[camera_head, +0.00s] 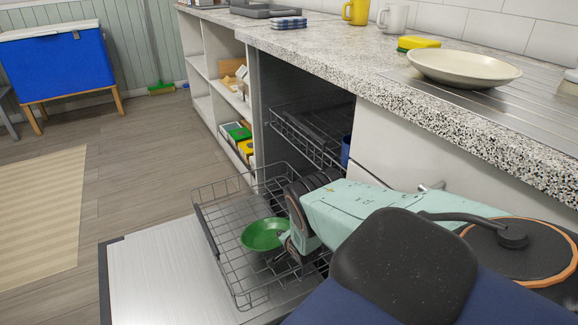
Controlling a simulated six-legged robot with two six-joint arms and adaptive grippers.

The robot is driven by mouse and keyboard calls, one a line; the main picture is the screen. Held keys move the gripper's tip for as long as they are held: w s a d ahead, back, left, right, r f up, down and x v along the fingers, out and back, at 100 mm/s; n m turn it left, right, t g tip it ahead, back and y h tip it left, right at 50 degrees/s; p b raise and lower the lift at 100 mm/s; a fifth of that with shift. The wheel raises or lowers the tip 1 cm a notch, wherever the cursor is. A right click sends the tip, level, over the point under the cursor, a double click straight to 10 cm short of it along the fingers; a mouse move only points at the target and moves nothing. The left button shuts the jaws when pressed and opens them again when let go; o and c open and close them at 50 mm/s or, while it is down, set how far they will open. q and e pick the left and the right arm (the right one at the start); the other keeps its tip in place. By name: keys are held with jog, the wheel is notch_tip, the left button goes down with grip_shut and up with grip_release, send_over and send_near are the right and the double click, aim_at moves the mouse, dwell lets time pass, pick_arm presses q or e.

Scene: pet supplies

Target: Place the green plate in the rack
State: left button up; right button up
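The green plate (265,234) is a shallow round dish within the outline of the wire rack (219,199). It looks nearly level, and I cannot tell whether it rests on the wires or is held just above them. The rack is pulled out over the lowered door of a dishwasher. My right gripper (288,243) is at the plate's right edge, its dark and pale green links reaching in from the right. Its fingertips are mostly hidden, so I cannot tell whether they grip the rim. My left gripper is not in view.
The dishwasher door (165,272) lies open below the rack. An upper rack (300,135) and a blue item (346,150) show inside. The speckled counter (330,55) above holds a cream plate (463,68), a yellow sponge (418,43) and mugs. Open floor lies at left.

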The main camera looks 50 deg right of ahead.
jog(key=shift+w+r, duration=0.1)
jog(key=shift+r, duration=0.4)
jog(key=p+v, duration=0.7)
jog(key=v, duration=0.5)
jog(key=s+a+r+n+g+y, duration=0.1)
jog(key=s+a+n+g+y, duration=0.1)
jog(key=s+a+n, duration=0.6)
jog(key=s+a+r+n+g+y, duration=0.15)
jog(key=s+a, duration=0.25)
jog(key=a, duration=0.8)
jog(key=s+a+r+n+g, duration=0.2)
jog(key=s+a+r+n, duration=0.1)
jog(key=s, duration=0.4)
jog(key=s+a+r+n+g, duration=0.2)
jog(key=s+r+n+g, duration=0.1)
jog(key=s+r+n, duration=0.3)
jog(key=shift+s+a+y, duration=0.35)
jog(key=shift+s+a, duration=0.05)
jog(key=shift+s, duration=0.8)
jog(key=shift+f, duration=0.1)
